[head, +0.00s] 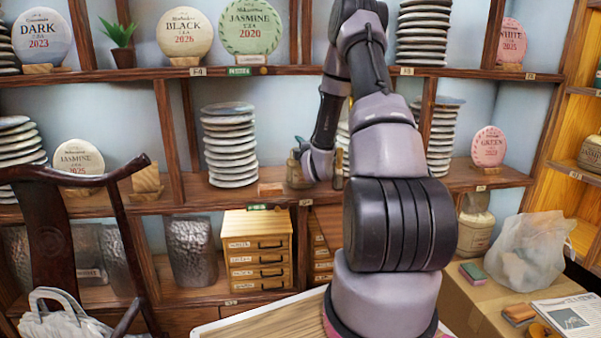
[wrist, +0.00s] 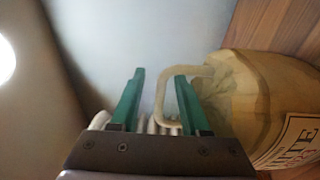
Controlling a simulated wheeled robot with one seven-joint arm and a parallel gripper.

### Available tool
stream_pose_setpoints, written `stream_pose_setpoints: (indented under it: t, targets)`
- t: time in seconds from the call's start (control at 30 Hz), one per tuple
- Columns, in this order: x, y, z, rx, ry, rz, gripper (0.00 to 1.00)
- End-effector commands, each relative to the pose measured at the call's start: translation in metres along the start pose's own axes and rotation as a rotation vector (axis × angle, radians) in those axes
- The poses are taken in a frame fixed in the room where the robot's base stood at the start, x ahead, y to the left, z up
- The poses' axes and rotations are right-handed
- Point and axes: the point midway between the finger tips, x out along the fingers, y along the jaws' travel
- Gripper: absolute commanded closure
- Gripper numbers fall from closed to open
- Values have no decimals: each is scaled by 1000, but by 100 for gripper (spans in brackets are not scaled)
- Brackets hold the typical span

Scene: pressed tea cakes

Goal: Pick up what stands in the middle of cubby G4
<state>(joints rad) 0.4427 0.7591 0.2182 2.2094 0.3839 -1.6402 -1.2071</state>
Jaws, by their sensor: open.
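A tan, paper-wrapped package (wrist: 265,95) with a pale loop handle (wrist: 180,72) and a white label reading "…ITE" fills the right of the wrist view. In the head view a small tan package (head: 293,168) stands in a middle-row cubby, partly hidden by my arm. My gripper (wrist: 158,75) has two green fingers, open. One side of the loop shows between the fingers, and its top reaches past the right finger to the package. I cannot tell whether they touch. In the head view my gripper (head: 300,143) is small, at the package's top. The cubby's tag is unreadable.
A tall stack of discs (head: 229,145) stands left of the package. Another stack (head: 443,135) is to the right. Wooden dividers and shelf boards (head: 240,193) bound the cubbies. A dark chair (head: 60,225) stands at front left; a plastic bag (head: 530,250) lies at right.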

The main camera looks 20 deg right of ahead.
Motion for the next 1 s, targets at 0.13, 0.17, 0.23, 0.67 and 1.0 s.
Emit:
stream_pose_setpoints:
  t: [0.13,0.17,0.23,0.67,1.0]
  targets:
    - [3,0,0,0,0,0,54]
    - [3,0,0,0,0,0,54]
    - [3,0,0,0,0,0,54]
    - [3,0,0,0,0,-1,100]
    - [3,0,0,1,0,-1,100]
